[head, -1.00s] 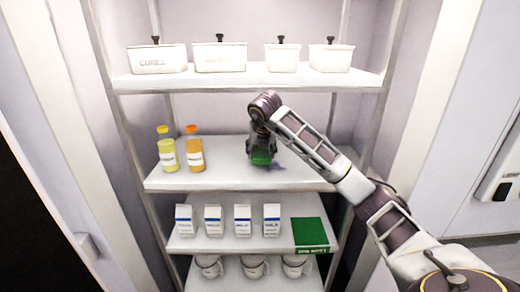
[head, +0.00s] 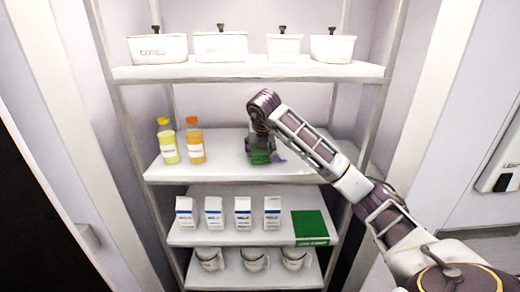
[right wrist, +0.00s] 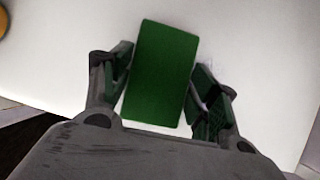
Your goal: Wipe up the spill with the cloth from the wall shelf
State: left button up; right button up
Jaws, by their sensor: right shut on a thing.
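My right gripper (head: 262,155) reaches in from the right over the second shelf from the top (head: 220,172), pointing down. It is shut on a green cloth (right wrist: 160,75), which sits between its two fingers in the right wrist view. The cloth is low at the shelf surface in the head view; I cannot tell whether it touches. My left gripper is not in view.
Yellow and orange bottles (head: 181,145) stand left on the same shelf. Lidded white tubs (head: 219,46) line the shelf above. White cartons (head: 243,213) and a green mat (head: 310,226) are below, with white mugs (head: 254,258) on the bottom shelf.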

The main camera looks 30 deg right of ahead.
jog(key=shift+f+b, duration=0.65)
jog(key=shift+f, duration=0.3)
dwell(0.7)
jog(key=shift+s+d, duration=0.1)
jog(key=shift+d, duration=0.05)
jog(key=shift+s+d+b, duration=0.4)
jog(key=shift+s+d, duration=0.05)
jog(key=shift+d, duration=0.25)
jog(key=shift+s+d+b, duration=0.4)
jog(key=shift+d, duration=0.25)
jog(key=shift+s+d, duration=0.2)
jog(key=shift+d, duration=0.2)
jog(key=shift+s+d+b, duration=0.45)
jog(key=shift+d+b, duration=0.1)
jog(key=shift+b, duration=0.2)
jog(key=shift+s+d+r, duration=0.15)
jog(key=shift+s+d, duration=0.2)
jog(key=shift+d, duration=0.25)
